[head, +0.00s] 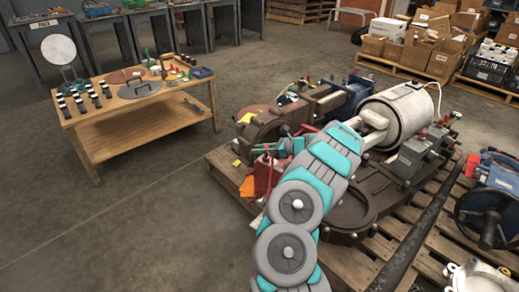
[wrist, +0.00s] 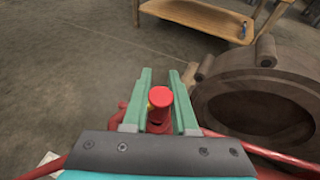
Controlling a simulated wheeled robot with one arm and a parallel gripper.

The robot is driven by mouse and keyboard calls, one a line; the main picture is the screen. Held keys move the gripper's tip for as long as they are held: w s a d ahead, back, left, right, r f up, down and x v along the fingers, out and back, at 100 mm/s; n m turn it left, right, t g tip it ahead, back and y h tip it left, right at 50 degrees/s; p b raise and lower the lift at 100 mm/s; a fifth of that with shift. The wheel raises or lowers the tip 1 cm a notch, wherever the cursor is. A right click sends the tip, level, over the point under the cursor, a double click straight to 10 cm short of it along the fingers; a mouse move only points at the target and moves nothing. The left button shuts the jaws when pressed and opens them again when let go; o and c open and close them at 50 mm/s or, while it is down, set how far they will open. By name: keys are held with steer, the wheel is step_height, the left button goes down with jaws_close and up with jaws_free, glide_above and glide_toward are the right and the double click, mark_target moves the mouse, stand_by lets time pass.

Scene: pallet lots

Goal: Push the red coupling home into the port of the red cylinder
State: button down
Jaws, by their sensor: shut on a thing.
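My gripper (wrist: 158,92) has green fingers and is shut on the red coupling (wrist: 159,97), whose round red end shows between them in the wrist view. A small yellow part shows beside the coupling. In the head view my gripper (head: 266,148) is at the left side of the loaded pallet, partly hidden by my arm. Red hose (wrist: 243,142) shows on both sides of the gripper in the wrist view. I cannot make out the red cylinder or its port for certain; the coupling appears apart from any port.
A brown round machine housing (wrist: 255,105) is close on the right in the wrist view. The pallet (head: 222,160) carries machines and a white tank (head: 405,108). A wooden workbench (head: 140,115) stands at left. Bare floor lies between. A second pallet (head: 432,265) is at right.

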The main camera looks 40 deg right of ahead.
steer(key=shift+f+b, duration=0.3)
steer(key=shift+f, duration=0.5)
steer(key=c, duration=0.6)
jaws_free()
steer(key=shift+r, duration=0.1)
steer(key=shift+v, duration=3.9)
